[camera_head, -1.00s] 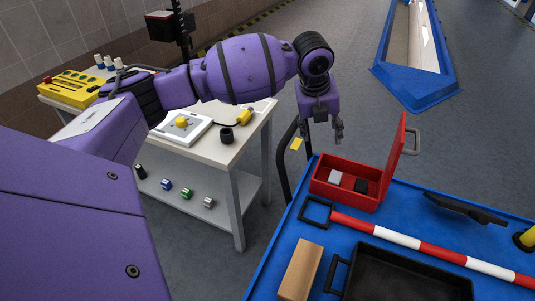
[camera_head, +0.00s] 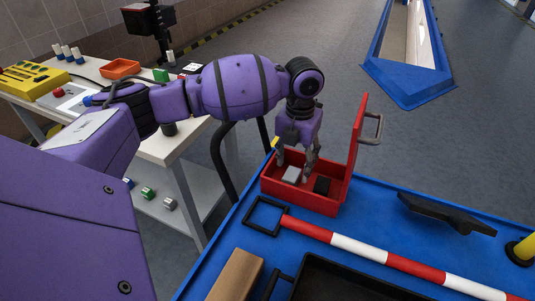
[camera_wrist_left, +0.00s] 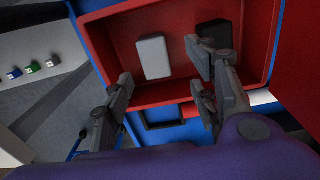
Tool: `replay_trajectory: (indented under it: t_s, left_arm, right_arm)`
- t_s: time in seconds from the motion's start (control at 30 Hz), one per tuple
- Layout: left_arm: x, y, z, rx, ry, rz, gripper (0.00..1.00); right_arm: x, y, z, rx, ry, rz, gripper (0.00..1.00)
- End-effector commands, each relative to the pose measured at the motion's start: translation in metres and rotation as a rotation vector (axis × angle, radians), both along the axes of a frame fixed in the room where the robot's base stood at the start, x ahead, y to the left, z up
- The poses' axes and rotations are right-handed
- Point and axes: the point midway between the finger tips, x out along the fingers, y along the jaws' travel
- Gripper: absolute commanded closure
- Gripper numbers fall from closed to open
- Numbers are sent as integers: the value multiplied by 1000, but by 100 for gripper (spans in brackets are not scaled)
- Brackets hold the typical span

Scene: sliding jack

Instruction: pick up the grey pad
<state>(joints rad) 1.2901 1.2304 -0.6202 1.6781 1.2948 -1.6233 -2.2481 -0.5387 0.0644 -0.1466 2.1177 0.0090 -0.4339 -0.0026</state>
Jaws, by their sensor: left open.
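The grey pad (camera_head: 292,175) lies in the open red box (camera_head: 318,205), on the left side of its floor. In the left wrist view the pad (camera_wrist_left: 153,58) is a light grey rounded block, lying between and beyond my fingers. My left gripper (camera_head: 297,171) is open and points down at the box, with its fingers over the pad. The wrist view shows its fingers (camera_wrist_left: 160,100) spread wide and empty. I cannot tell their exact height over the pad. My right gripper is not in view.
A black block (camera_head: 322,185) lies in the box, right of the pad. The raised red lid (camera_head: 359,130) stands at the right. A red-white bar (camera_head: 360,248), a black tray (camera_head: 310,270) and a tan block (camera_head: 236,275) lie on the blue table (camera_head: 215,255).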

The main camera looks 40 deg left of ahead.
Motion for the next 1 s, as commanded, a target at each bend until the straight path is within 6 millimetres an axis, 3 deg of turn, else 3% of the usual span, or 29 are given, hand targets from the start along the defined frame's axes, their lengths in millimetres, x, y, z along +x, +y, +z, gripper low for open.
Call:
replay_trajectory:
  t_s: [0.33,0.5,0.73,1.0]
  left_arm:
    - [-1,5,-40,0,3,-1,47]
    - [-1,6,-63,0,1,-2,47]
    - [0,6,-63,-1,-2,-1,47]
    - [0,6,-63,0,-2,-2,81]
  right_arm:
    - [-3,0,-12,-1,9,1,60]
    - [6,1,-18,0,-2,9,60]
    - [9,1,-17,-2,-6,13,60]
    - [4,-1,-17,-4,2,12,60]
